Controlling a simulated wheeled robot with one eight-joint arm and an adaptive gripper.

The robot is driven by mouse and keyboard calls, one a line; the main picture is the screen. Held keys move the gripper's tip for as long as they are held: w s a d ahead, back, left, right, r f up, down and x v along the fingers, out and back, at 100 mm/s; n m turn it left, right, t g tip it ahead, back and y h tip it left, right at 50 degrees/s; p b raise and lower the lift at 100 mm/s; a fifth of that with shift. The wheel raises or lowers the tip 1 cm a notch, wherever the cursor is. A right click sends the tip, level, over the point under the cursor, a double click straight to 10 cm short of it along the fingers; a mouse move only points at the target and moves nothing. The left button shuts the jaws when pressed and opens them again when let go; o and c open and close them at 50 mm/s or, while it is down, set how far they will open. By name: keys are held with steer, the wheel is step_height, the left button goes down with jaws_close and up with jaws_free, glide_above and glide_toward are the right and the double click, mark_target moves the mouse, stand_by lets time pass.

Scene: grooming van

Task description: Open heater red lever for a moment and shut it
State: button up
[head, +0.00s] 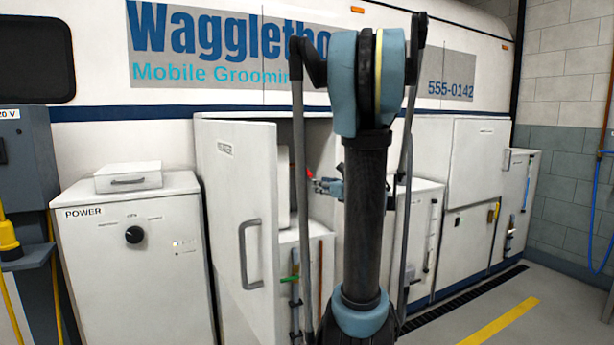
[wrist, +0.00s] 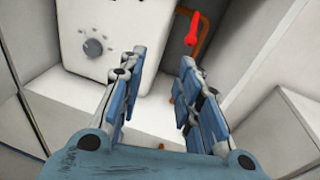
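The red lever (wrist: 193,30) sits on a copper pipe (wrist: 200,50) to the right of the white heater (wrist: 100,40) in the wrist view. My gripper (wrist: 165,55) is open, its two blue fingers apart with nothing between them. The lever lies beyond the fingertips, nearer the right finger, and is not touched. In the head view, my gripper (head: 325,186) is at the open compartment, partly behind my arm. A small red spot there, likely the lever (head: 309,173), shows just beyond the fingers. My arm hides much of the compartment.
The compartment door (head: 240,220) stands open to the left of my arm. A white power cabinet (head: 135,270) with a black knob is farther left. White cabinets (head: 475,170) line the van on the right. Compartment walls (wrist: 255,50) are close to the right finger.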

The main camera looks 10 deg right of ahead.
steer(key=w+d+r+m+t, duration=0.1)
steer(key=w+d+m+t, duration=0.1)
steer(key=d+m, duration=0.15)
glide_toward(307, 170)
steer(key=shift+h, duration=0.3)
steer(key=x, duration=1)
steer(key=shift+w+f, duration=0.1)
steer(key=shift+f, duration=0.2)
jaws_close()
